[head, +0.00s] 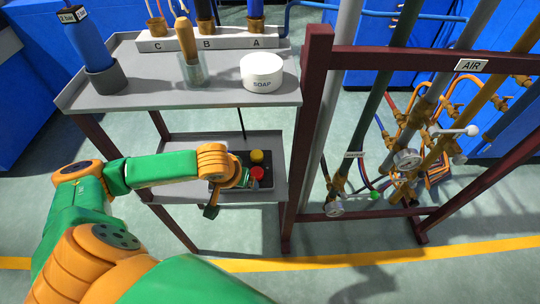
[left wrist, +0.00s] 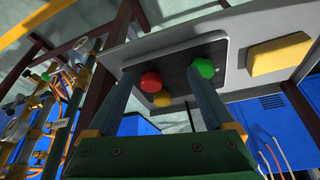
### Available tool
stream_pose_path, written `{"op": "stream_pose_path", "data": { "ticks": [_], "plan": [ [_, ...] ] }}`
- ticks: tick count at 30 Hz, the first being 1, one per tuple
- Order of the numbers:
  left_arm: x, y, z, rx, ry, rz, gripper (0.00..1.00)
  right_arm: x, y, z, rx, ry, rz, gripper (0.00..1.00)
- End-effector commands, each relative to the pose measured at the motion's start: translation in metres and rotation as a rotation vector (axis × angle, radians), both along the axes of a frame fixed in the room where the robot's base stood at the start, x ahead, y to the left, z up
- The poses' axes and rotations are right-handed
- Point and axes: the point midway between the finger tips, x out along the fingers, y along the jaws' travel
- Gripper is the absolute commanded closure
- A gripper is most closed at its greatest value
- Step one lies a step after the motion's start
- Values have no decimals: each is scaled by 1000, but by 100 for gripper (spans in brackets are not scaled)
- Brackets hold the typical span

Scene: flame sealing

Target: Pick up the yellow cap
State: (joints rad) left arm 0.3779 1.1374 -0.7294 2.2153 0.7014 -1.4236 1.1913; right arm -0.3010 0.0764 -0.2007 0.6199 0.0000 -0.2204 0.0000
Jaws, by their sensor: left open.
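The yellow cap (head: 257,156) sits on a dark tray (head: 266,188) on the lower shelf, just behind the red cap (head: 257,173). In the left wrist view the yellow cap (left wrist: 162,100) shows between the fingers, close to the red cap (left wrist: 151,80). A green cap (left wrist: 204,67) is near the right finger in that view; my gripper hides it in the head view. My left gripper (head: 228,188) is open and empty, at the left side of the tray. Its fingers (left wrist: 163,78) also show in the left wrist view. My right gripper is out of view.
The upper shelf (head: 130,90) hangs above, with a soap jar (head: 262,75), a glass beaker (head: 193,72) and a blue bottle (head: 90,42). A yellow block (left wrist: 279,55) lies beside the tray. A dark red frame post (head: 312,120) and pipes stand to the right.

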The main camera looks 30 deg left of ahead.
Motion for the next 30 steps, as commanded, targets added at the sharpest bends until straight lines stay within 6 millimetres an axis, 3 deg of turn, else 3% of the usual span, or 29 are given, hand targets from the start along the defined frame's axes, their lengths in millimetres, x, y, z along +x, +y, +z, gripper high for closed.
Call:
{"op": "stream_pose_path", "data": {
  "ticks": [2, 9, 12, 18, 24, 30],
  "plan": [
    [7, 2, 0, 1, -1, 5, 13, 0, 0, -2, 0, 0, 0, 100],
    [74, 21, 0, -1, -2, 8, 13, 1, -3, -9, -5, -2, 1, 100],
    [94, 27, 0, -3, -2, 5, 13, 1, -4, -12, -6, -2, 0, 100],
    [113, 33, 0, -1, 0, 2, 13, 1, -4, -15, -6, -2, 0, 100],
    [128, 37, -40, -1, 2, 2, 13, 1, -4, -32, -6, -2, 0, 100],
    [132, 39, -46, 0, 0, -1, 13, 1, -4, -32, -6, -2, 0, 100]
  ]
}}
